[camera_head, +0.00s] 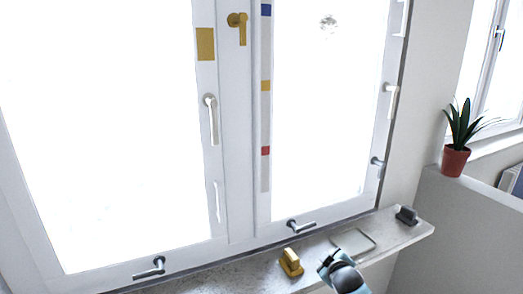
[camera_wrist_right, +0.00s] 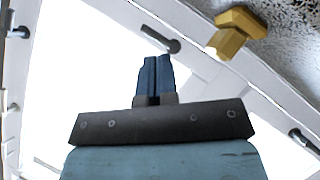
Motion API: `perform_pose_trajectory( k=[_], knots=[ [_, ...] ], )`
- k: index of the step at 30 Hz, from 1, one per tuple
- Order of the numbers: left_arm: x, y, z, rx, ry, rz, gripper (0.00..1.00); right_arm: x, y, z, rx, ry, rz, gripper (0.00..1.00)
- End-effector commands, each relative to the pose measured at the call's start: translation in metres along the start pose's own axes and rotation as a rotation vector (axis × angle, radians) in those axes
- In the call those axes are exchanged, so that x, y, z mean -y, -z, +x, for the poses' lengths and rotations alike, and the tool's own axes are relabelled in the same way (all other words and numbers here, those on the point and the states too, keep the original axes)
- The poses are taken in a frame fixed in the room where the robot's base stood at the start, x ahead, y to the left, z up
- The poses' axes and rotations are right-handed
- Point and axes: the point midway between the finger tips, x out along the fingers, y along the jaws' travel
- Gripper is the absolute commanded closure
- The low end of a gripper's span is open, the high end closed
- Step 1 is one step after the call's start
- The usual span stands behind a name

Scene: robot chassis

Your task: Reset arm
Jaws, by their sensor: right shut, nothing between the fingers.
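My right gripper (camera_wrist_right: 155,62) shows in the right wrist view with its two blue fingers pressed together and nothing between them. In the head view my right gripper (camera_head: 328,266) is at the bottom, over the front of the window sill. It is just right of a yellow handle-like block (camera_head: 291,263) on the sill, apart from it as far as I can see. That yellow block also shows at the top right of the wrist view (camera_wrist_right: 235,30). My left gripper is in neither view.
A white window (camera_head: 230,150) with several handles stands behind the sill (camera_head: 255,277). A pale flat tray (camera_head: 353,241) and a grey block (camera_head: 406,215) lie on the sill to the right. A potted plant (camera_head: 456,160) stands on a ledge further right.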

Motion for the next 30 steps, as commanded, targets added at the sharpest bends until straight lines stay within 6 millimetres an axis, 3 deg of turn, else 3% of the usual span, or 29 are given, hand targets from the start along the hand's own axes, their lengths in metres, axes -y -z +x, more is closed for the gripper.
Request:
perform_pose_trajectory(
  k=[1,6,12,15,21,25,30],
  knots=[
    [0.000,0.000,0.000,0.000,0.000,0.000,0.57,0.032,-0.025,-0.018,0.001,0.034,0.042,1.00],
    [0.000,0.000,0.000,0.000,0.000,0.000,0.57,0.110,-0.085,-0.082,-0.003,0.122,0.202,1.00],
    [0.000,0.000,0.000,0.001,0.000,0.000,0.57,0.181,-0.140,-0.175,0.011,0.207,0.400,1.00],
    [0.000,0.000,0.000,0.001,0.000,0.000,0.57,0.205,-0.160,-0.223,0.025,0.239,0.497,1.00],
    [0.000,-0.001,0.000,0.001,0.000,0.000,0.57,0.230,-0.181,-0.292,0.049,0.275,0.635,1.00],
    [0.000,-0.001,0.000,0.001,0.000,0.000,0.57,0.234,-0.185,-0.310,0.056,0.282,0.674,1.00],
    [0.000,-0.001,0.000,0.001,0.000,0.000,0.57,0.235,-0.185,-0.313,0.056,0.283,0.682,1.00]
  ],
)
